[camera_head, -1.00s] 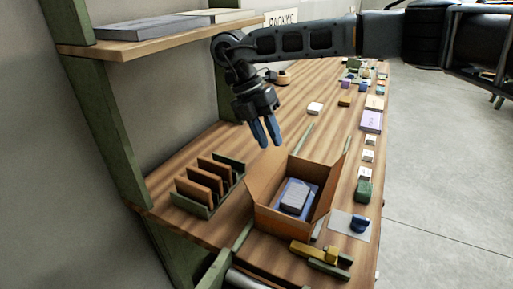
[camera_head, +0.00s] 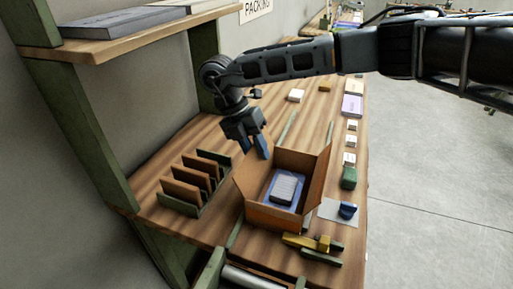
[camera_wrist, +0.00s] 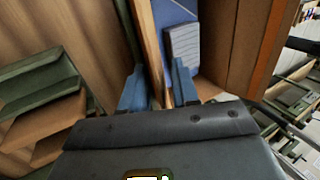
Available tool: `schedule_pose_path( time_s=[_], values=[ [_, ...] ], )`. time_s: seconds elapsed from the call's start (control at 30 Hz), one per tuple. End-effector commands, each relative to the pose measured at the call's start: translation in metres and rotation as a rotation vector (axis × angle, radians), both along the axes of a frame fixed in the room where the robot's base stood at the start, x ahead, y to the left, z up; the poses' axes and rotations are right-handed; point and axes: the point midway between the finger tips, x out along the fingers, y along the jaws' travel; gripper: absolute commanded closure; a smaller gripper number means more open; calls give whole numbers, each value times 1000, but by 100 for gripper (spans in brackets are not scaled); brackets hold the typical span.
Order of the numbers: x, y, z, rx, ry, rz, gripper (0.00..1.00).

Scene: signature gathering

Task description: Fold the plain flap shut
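An open cardboard box (camera_head: 268,216) stands on the wooden bench, with one flap (camera_head: 243,184) raised at its left and another (camera_head: 320,172) raised at its right. I cannot tell which is the plain one. A blue item with a pale grey pad (camera_head: 285,187) on it lies inside; the pad also shows in the wrist view (camera_wrist: 184,45). My gripper (camera_head: 254,147) points down at the box's back left. In the wrist view my gripper (camera_wrist: 159,88) is open, its blue fingers on either side of an upright cardboard edge (camera_wrist: 152,50). Contact is unclear.
A green rack (camera_head: 192,207) with brown dividers stands left of the box. A yellow tool (camera_head: 305,242) lies in front. A shelf (camera_head: 120,38) overhangs the back left.

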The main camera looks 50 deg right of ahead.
Motion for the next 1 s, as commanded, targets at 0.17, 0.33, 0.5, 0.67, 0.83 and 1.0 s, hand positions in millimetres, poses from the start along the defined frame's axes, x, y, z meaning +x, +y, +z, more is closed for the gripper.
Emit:
schedule_pose_path(
  time_s=[0.17, 0.33, 0.5, 0.67, 0.83, 1.0],
  values=[
    [-1, -1, -2, 0, 0, 0, 70],
    [-1, 0, -2, 0, 0, 0, 76],
    [-1, 0, -2, 0, 0, 0, 92],
    [-1, 0, -2, 0, 0, 0, 100],
    [-1, 0, -2, 0, 0, 0, 100],
    [-1, -1, -2, 4, -9, -1, 100]
  ],
)
